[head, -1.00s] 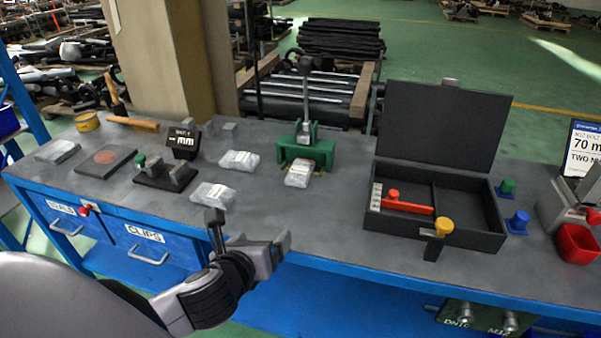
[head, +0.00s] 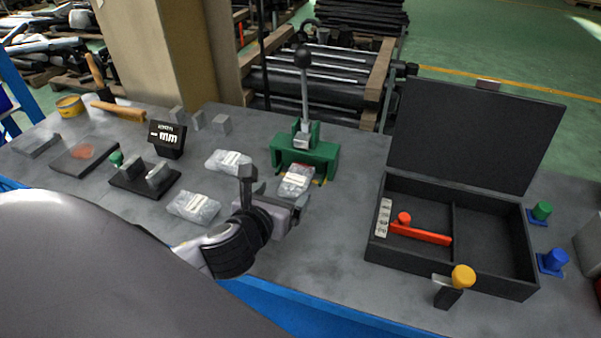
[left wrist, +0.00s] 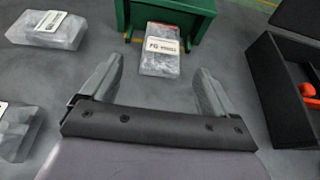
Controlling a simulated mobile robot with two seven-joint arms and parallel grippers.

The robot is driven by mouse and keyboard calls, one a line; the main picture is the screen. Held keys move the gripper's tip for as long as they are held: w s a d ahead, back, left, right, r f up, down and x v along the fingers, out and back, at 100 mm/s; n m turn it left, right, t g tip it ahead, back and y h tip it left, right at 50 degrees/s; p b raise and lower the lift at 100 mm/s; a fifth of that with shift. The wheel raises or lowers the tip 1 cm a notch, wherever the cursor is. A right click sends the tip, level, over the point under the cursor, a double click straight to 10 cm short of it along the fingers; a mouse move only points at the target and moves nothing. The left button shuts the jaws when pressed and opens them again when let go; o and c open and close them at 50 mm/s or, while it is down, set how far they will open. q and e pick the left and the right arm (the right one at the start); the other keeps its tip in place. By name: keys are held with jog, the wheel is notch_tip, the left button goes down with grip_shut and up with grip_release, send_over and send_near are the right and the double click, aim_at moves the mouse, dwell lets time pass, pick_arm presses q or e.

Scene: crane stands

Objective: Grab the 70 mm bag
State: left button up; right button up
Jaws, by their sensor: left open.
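Three clear bags with white labels lie on the grey bench. One bag (head: 297,180) lies at the front of the green press (head: 318,158); a second bag (head: 229,162) lies left of it, and a third bag (head: 194,207) nearer the front. I cannot read their sizes for sure. My left gripper (head: 277,188) is open and empty, close to the bag at the press. In the left wrist view this bag (left wrist: 161,60) lies ahead, its near end between the fingertips (left wrist: 159,68) in the picture. I cannot tell the height gap. My right gripper is out of view.
A black open case (head: 455,265) with a red tool stands to the right. A black display (head: 167,137) reading "-- mm" and a fixture (head: 145,182) stand to the left. The press lever (head: 304,85) rises behind the bag. Bench between press and case is clear.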

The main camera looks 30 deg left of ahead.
aim_at(292, 184)
pick_arm(q)
jog(key=shift+x, duration=3.15)
jog(key=shift+d, duration=0.1)
jog(key=c, duration=1.1)
jog(key=shift+r, duration=0.1)
jog(key=shift+c, duration=0.6)
jog(key=shift+w+r, duration=0.1)
